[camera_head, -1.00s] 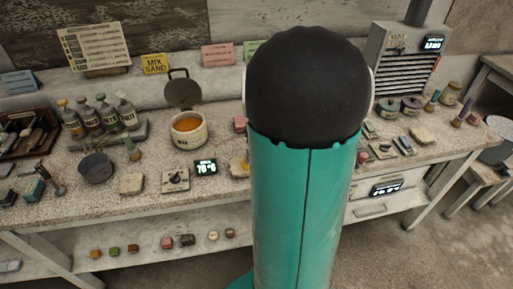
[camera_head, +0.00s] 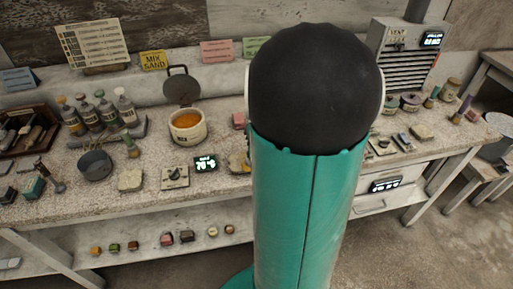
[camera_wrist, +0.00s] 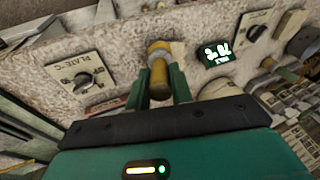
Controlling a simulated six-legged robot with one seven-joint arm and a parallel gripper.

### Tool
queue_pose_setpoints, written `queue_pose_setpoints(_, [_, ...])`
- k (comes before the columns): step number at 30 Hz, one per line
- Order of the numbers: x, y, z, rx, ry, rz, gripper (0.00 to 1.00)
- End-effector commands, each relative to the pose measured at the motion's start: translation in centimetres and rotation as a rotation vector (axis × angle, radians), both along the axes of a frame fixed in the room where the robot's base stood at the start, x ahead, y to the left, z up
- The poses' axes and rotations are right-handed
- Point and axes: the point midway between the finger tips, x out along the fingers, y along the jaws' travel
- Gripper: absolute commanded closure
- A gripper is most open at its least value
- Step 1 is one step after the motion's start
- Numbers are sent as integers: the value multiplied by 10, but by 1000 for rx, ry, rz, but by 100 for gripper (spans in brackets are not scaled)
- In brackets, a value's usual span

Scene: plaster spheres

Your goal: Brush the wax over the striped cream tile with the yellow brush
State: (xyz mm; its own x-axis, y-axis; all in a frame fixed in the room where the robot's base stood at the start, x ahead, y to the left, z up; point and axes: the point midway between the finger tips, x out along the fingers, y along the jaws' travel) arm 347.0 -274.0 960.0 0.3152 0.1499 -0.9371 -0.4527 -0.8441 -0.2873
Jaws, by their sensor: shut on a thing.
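In the wrist view my gripper (camera_wrist: 160,86) is shut on a yellow cylindrical piece (camera_wrist: 159,74), apparently the yellow brush's handle, which points away from the camera. Its bristles cannot be made out. In the head view my gripper and the brush are hidden behind my black and teal arm. An open pot of orange wax (camera_head: 187,121) stands on the bench, its dark lid (camera_head: 181,87) raised. A pale slab (camera_head: 131,180) lies on the bench in front of the pot. I cannot make out stripes on any tile.
A dial plate (camera_head: 175,177) and a lit display (camera_head: 205,163) sit near the bench's front edge. A dark pan (camera_head: 95,164), several bottles (camera_head: 105,113) and a vent box (camera_head: 407,55) stand around. Small blocks line the lower shelf.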

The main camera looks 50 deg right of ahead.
Motion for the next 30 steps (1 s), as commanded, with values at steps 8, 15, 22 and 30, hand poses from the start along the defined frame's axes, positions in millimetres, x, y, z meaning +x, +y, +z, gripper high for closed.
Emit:
queue_pose_setpoints(8, [2,-1,-1,0,1,0,100])
queue_pose_setpoints(15, [14,-9,0,2,1,1,100])
queue_pose_setpoints(22, [20,-13,0,1,0,0,100])
queue_pose_setpoints(30, [31,-21,-1,2,0,0,100])
